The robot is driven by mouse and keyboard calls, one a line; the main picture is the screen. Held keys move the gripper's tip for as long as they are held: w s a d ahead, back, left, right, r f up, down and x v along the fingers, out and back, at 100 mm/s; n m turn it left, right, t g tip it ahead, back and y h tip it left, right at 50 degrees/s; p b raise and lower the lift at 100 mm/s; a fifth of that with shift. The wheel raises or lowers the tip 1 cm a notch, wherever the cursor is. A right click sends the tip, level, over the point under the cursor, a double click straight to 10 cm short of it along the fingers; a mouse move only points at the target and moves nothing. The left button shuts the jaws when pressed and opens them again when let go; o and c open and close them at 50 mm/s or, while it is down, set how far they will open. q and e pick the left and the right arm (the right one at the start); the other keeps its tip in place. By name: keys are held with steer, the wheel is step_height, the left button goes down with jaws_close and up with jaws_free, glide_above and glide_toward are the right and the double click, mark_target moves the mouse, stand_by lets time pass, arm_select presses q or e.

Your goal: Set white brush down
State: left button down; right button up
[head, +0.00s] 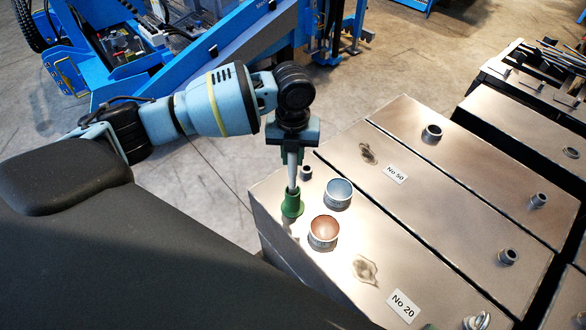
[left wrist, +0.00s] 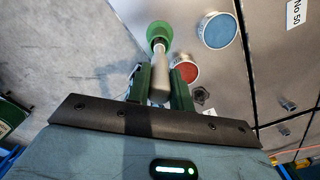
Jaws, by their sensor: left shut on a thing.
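The white brush (head: 292,172) has a pale handle and a green flared end. My left gripper (head: 292,147) is shut on the handle and holds the brush upright, green end down, over the near left part of the metal top. I cannot tell whether the green end touches the surface. The left wrist view shows the brush (left wrist: 159,62) between the two green fingers, its green end pointing away. My right gripper is not in view.
Close right of the brush stand a blue-meshed sieve (head: 338,193) and a copper-coloured sieve (head: 323,231). Metal boxes labelled No 50 (head: 396,173) and No 20 (head: 404,305) carry short posts and knobs.

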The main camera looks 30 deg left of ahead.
mark_target(293, 167)
arm_select(q)
step_height(293, 167, down, 4)
steer(key=shift+f, duration=0.5)
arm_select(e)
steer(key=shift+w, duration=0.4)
arm_select(q)
steer(key=shift+f, duration=0.1)
steer(key=c, duration=1.3)
jaws_free()
steer(key=shift+o, duration=0.2)
steer(key=shift+r, duration=0.25)
step_height(293, 167, up, 12)
steer(key=shift+f+p, duration=0.1)
steer(key=shift+p, duration=0.25)
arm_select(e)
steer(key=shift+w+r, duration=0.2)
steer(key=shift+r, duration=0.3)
